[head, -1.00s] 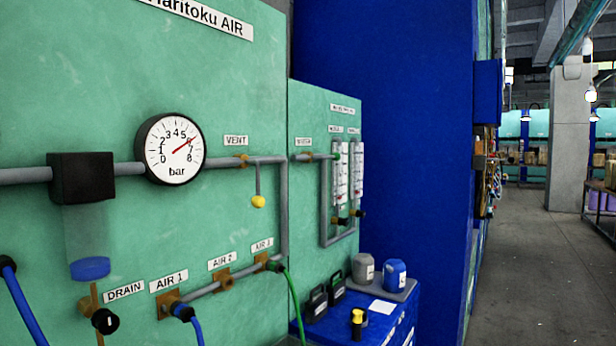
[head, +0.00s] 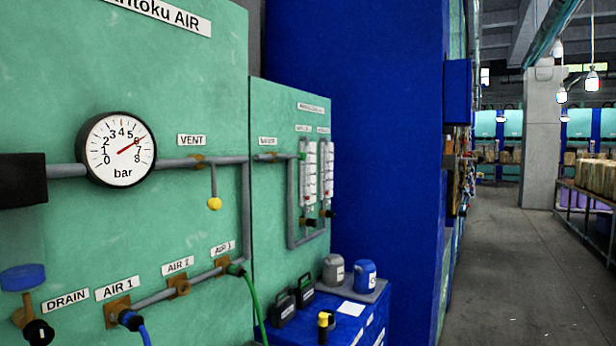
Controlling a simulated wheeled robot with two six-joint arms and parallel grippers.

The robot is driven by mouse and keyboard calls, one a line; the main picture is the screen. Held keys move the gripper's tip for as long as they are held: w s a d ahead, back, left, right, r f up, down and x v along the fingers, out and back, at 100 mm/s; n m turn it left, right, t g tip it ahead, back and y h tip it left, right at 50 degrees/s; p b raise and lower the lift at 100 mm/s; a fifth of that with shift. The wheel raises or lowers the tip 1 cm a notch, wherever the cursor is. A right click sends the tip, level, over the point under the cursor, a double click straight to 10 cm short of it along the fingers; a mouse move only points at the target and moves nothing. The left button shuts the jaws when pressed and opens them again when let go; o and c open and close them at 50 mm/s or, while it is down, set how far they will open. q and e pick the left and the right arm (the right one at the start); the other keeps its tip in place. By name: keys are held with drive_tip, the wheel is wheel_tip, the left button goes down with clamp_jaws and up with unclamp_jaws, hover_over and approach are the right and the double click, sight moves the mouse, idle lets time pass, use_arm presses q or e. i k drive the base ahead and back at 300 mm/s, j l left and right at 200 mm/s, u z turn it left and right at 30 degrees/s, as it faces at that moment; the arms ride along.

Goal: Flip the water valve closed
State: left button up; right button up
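The pipe runs right to two clear flow tubes (head: 309,175) with white scales. Small dark knobs (head: 310,222) sit below the tubes. Neither of my grippers shows in the view.
The nearer green panel holds a pressure gauge (head: 121,149), a VENT valve with a yellow knob (head: 214,204) and air outlets with hoses. A blue bench (head: 345,325) bears jugs and black cases below the water panel. An open aisle (head: 490,270) lies at right.

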sight(302, 156)
drive_tip(key=i+l+z, duration=0.15)
drive_tip(key=i+l, duration=0.3)
drive_tip(key=l, duration=0.25)
drive_tip(key=i+l+z, duration=0.15)
drive_tip(key=i+l, duration=0.3)
drive_tip(key=l, duration=0.25)
drive_tip(key=i+l+z, duration=0.1)
drive_tip(key=i+l, duration=0.45)
